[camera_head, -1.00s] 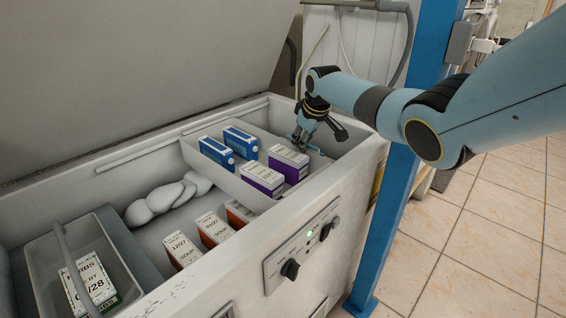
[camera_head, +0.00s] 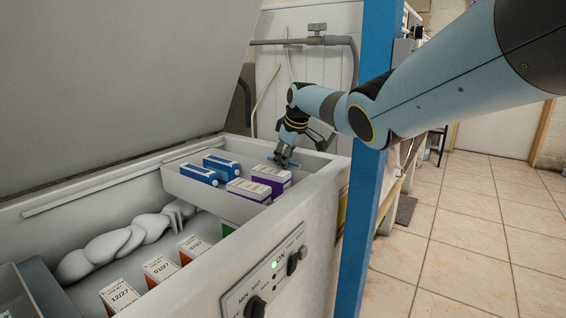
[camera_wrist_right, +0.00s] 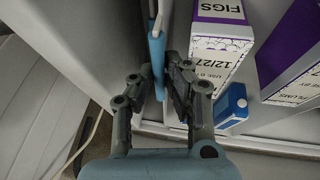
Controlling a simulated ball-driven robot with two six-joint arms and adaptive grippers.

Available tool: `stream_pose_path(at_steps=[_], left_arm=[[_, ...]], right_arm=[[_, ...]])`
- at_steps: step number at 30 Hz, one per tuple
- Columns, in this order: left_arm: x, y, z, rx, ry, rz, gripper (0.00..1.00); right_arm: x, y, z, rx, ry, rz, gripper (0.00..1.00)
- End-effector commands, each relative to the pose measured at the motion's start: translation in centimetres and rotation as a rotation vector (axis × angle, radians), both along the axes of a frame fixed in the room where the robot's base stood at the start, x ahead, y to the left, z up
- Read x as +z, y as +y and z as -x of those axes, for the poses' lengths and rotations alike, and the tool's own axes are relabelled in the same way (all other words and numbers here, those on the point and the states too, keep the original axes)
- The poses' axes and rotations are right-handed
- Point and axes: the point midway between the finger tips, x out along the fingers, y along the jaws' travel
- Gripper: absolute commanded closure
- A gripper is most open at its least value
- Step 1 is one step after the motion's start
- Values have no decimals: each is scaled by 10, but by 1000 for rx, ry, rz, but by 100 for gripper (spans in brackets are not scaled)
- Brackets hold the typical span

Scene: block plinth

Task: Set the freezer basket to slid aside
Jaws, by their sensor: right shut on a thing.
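The freezer basket (camera_head: 202,197) is a white tray at the right end of the open chest freezer (camera_head: 85,203). It holds two blue boxes and two purple-and-white boxes. My right gripper (camera_head: 283,160) is at the basket's right end. In the right wrist view my right gripper (camera_wrist_right: 160,75) is shut on a blue handle (camera_wrist_right: 156,45), beside the purple-and-white boxes. The freezer's grey wall is close on the other side of the handle. My left gripper is out of view.
White lumpy bags (camera_head: 112,243) and several soup boxes (camera_head: 160,270) lie lower in the freezer, left of the basket. A grey bin (camera_head: 42,285) stands at the left. The raised lid is behind, and a blue post (camera_head: 366,215) stands at the right.

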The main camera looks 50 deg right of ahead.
Motion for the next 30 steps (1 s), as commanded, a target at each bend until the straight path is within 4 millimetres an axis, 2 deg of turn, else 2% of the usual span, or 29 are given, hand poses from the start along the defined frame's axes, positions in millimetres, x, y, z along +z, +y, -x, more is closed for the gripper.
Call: stream_pose_path(at_steps=[3, 4, 6, 18, 22, 26, 30], left_arm=[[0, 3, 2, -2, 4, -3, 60], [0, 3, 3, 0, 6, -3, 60], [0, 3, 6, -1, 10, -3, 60], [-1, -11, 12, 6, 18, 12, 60], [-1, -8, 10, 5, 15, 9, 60], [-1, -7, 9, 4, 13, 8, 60], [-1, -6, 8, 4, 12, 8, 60]], right_arm=[[4, -6, 0, 0, -6, 17, 100], [4, -6, 0, -1, -6, 18, 87], [4, -6, 0, -1, -7, 18, 79], [2, -4, 0, -2, -4, 11, 79], [5, -4, 2, -3, -3, 11, 79], [15, -3, 6, -2, -5, 13, 79], [37, 0, 15, -1, -7, 16, 79]])
